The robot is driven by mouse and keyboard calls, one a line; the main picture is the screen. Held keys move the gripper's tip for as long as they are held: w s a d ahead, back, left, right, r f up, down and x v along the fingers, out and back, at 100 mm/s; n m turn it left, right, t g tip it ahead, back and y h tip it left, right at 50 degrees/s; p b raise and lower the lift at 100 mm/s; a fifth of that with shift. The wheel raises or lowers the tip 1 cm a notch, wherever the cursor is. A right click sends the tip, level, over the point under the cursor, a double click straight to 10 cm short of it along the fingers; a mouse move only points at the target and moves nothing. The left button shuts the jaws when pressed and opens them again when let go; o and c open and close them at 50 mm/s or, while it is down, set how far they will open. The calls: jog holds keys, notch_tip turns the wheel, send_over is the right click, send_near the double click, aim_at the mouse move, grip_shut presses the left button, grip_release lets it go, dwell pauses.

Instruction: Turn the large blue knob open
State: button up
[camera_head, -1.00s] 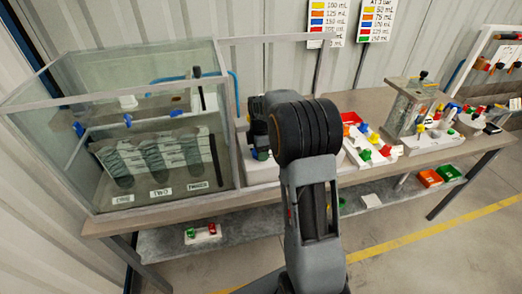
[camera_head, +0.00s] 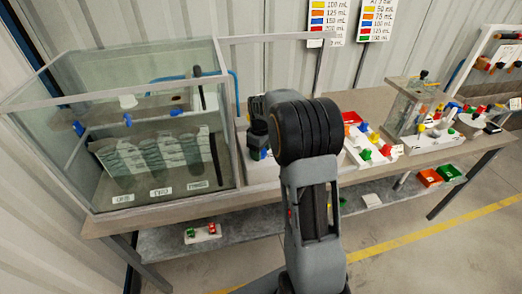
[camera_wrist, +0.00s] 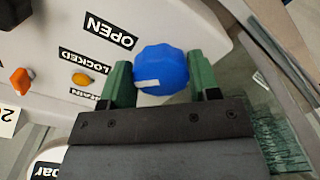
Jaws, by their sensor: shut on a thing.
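The large blue knob (camera_wrist: 162,69) sits between the two green fingers of my gripper (camera_wrist: 160,84) in the wrist view. The gripper is shut on the knob. A white mark on the knob points left and slightly down in the picture, toward the side with the labels. The white panel carries the labels OPEN (camera_wrist: 108,31), LOCKED (camera_wrist: 85,67) and DRAIN (camera_wrist: 83,93), with OPEN uppermost. In the head view my gripper is at the tank's right side, largely hidden by my arm.
A small orange knob (camera_wrist: 21,80) and a yellow one (camera_wrist: 82,79) are on the panel left of my gripper. A glass tank (camera_head: 115,130) stands left of my arm. Trays of coloured parts (camera_head: 375,140) and a pump stand (camera_head: 411,105) are to the right on the table.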

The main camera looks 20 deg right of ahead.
jog(key=m, duration=0.4)
jog(key=shift+a+m, duration=0.1)
jog(key=shift+m, duration=0.2)
jog(key=shift+a+m, duration=0.1)
jog(key=shift+m, duration=2.1)
jog(key=o, duration=0.9)
notch_tip(320, 180, up, 14)
jog(key=shift+f, duration=0.1)
